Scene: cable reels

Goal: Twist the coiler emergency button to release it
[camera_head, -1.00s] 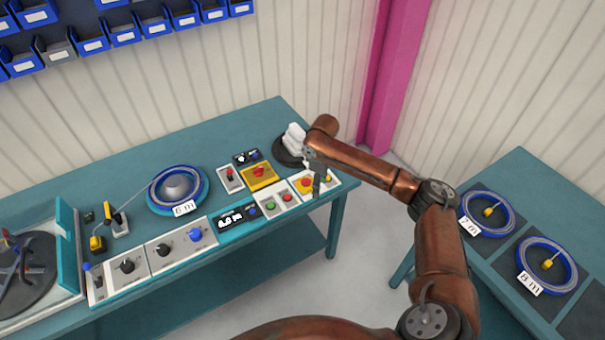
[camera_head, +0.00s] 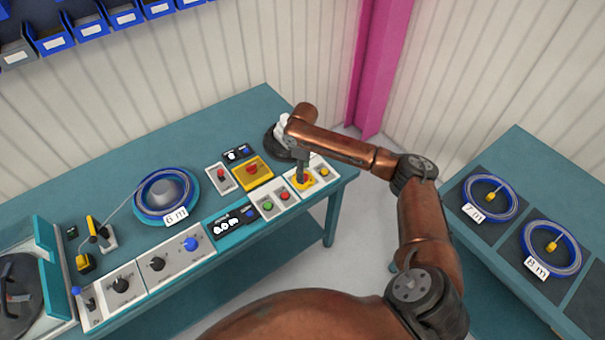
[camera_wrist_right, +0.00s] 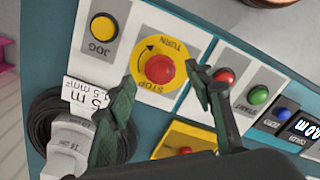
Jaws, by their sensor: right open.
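The emergency button (camera_wrist_right: 160,69) is a round red knob on a yellow disc marked TURN and STOP with an arrow. In the head view the yellow disc (camera_head: 301,184) sits on the control panel at the right end of the bench, and the red knob is mostly hidden behind my right gripper (camera_head: 302,170). In the wrist view my right gripper (camera_wrist_right: 160,77) is open, one finger on each side of the knob. I cannot tell whether either finger touches it. My left gripper is not in view.
A yellow box with a red button (camera_head: 252,169) stands left of the panel. Red (camera_wrist_right: 224,77) and green (camera_wrist_right: 259,94) buttons are beside the disc, a yellow JOG button (camera_wrist_right: 104,28) on its other side. A black cable coil (camera_wrist_right: 62,120) lies close by.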

